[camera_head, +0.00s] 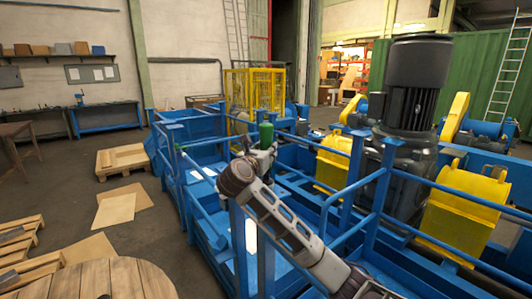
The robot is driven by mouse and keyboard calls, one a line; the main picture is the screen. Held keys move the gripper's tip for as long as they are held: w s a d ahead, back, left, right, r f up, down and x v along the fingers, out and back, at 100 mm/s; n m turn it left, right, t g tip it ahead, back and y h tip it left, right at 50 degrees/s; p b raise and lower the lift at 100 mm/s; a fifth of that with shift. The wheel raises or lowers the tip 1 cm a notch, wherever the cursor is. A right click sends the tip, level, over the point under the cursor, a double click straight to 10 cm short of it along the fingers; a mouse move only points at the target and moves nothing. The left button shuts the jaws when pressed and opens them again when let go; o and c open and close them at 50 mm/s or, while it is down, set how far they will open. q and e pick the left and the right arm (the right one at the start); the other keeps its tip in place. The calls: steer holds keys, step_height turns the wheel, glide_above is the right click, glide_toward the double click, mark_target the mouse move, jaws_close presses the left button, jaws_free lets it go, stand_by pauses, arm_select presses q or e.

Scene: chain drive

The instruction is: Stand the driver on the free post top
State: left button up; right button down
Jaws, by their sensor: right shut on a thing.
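My right arm reaches in from the lower right, and my right gripper (262,155) is at its far end, over the blue railings. It is shut on a small green upright thing (266,135), which looks like the driver. The driver's lower part and the fingertips are small and partly hidden by my arm. Blue posts with small flat tops stand along the railing, one at the right of my arm (385,134) and one at the far left (148,110). I cannot tell which post top is the free one. My left gripper is not in view.
A large dark motor (415,85) and yellow guards (462,205) stand at the right. A yellow cage (253,90) is behind the gripper. Blue rails (205,180) surround the arm. Pallets (122,160) and a wooden spool (120,280) lie at the left on open floor.

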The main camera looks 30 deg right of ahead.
steer(key=shift+f, duration=0.45)
steer(key=c, duration=1)
jaws_free()
steer(key=shift+f, duration=0.1)
steer(key=shift+o, duration=0.2)
steer(key=shift+s+a, duration=0.1)
steer(key=b+v, duration=0.3)
steer(key=v, duration=0.8)
steer(key=shift+s+a+b, duration=0.25)
steer(key=shift+a+b, duration=0.05)
steer(key=shift+a, duration=0.05)
